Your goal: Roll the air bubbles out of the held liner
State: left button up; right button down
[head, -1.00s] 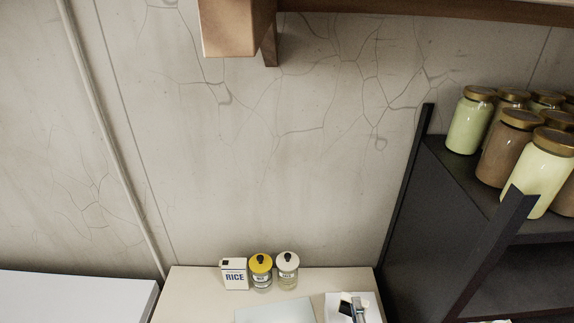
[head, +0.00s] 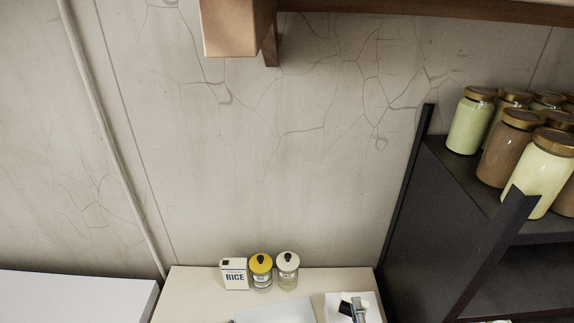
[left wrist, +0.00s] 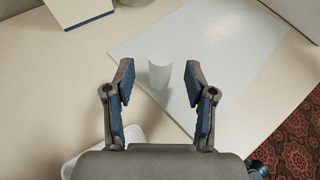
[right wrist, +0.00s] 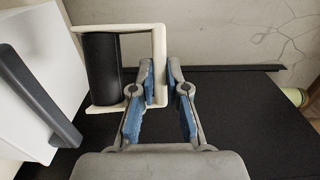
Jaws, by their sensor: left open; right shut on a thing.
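The liner (head: 272,311), a pale flat sheet, lies on the cream tabletop at the bottom of the head view. It also fills the middle of the left wrist view (left wrist: 225,50). A short white cylinder (left wrist: 160,73) stands on it between my left gripper's fingers. My left gripper (left wrist: 158,78) is open, its fingers apart from the cylinder. My right gripper (right wrist: 158,75) is shut on the white frame of a roller (right wrist: 102,68) with a black drum. I cannot see bubbles.
A RICE box (head: 234,274), a yellow-lidded jar (head: 260,272) and a white-lidded jar (head: 287,271) stand at the table's back edge. A dark shelf (head: 420,200) with several jars is at right. A white block (right wrist: 25,80) with a grey bar is left of the roller.

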pick_arm(q)
jog(key=shift+x, duration=1.6)
grip_shut()
jog(key=shift+s+f, duration=0.15)
jog(key=shift+f, duration=0.1)
